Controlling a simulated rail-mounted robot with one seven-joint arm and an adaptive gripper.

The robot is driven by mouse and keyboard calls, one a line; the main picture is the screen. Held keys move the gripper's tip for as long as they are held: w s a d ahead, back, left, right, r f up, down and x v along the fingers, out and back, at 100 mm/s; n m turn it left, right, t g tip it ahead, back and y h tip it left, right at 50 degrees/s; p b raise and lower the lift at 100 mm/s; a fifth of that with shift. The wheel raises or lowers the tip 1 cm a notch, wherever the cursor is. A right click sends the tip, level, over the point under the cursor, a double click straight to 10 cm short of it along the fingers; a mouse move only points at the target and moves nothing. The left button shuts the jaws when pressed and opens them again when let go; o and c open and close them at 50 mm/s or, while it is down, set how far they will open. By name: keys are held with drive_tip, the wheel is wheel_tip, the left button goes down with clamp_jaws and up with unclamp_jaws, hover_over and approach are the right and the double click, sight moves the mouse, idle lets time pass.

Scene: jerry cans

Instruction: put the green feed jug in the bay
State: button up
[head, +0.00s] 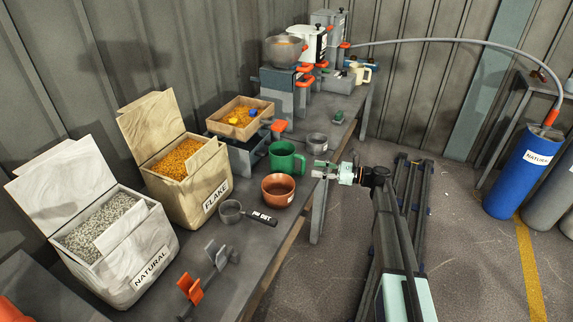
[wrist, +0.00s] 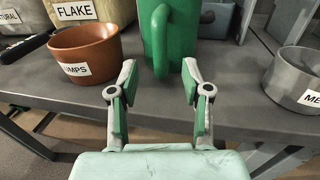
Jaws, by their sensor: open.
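The green feed jug (head: 283,160) stands upright on the grey bench, behind the copper-brown bowl. In the wrist view the jug (wrist: 181,25) is straight ahead, with its handle (wrist: 159,45) facing me. My gripper (head: 318,170) is at the bench's front edge, to the right of the jug. In the wrist view my gripper (wrist: 159,80) is open and empty, its two fingers spread on either side of the handle's line. The fingertips look close to the handle, but I cannot tell the exact gap. I cannot tell which spot is the bay.
The brown bowl (wrist: 85,50) is left of my fingers; a grey round container (wrist: 297,78) is right. A grey scoop (head: 231,211), FLAKE sack (head: 190,185) and NATURAL sack (head: 125,255) stand further left. A wooden tray (head: 240,117) on a scale is behind the jug.

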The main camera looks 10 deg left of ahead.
sight(303, 173)
drive_tip(key=shift+w+a+r, duration=0.1)
drive_tip(key=shift+w+a, duration=0.05)
drive_tip(key=shift+a, duration=1.4)
drive_tip(key=shift+w+a, duration=0.1)
drive_tip(key=shift+a, duration=1.45)
clamp_jaws()
